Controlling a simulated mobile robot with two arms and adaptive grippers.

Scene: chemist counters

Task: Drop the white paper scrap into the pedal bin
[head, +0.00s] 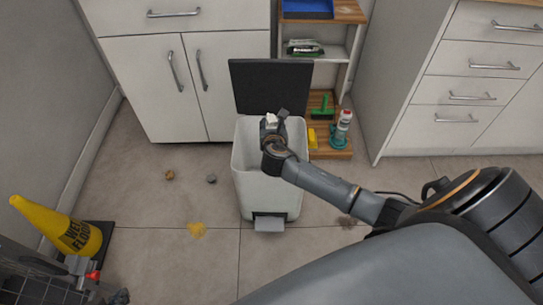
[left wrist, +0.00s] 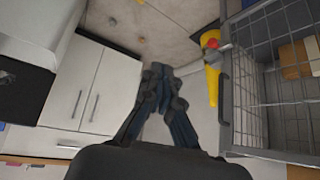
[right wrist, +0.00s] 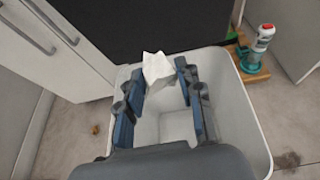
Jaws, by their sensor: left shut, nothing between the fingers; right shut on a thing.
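The pedal bin (head: 268,200) is pale with an open top, and its black lid (head: 270,86) stands raised behind it. My right gripper (head: 272,120) is over the bin's opening, shut on the white paper scrap (head: 271,119). In the right wrist view the crumpled scrap (right wrist: 157,68) is at the fingertips, with the bin's pale rim (right wrist: 247,112) around and below. Part of the scrap is hidden by the gripper in the head view. My left gripper (left wrist: 160,72) is shut and empty in the left wrist view, away from the bin.
A yellow wet-floor cone (head: 72,233) and a wire cart (head: 40,275) stand at the left. Brown (head: 169,174), grey (head: 211,178) and yellow (head: 197,230) litter lies on the floor. A shelf holding a bottle (head: 341,130) is right of the bin. White cabinets (head: 150,80) stand behind.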

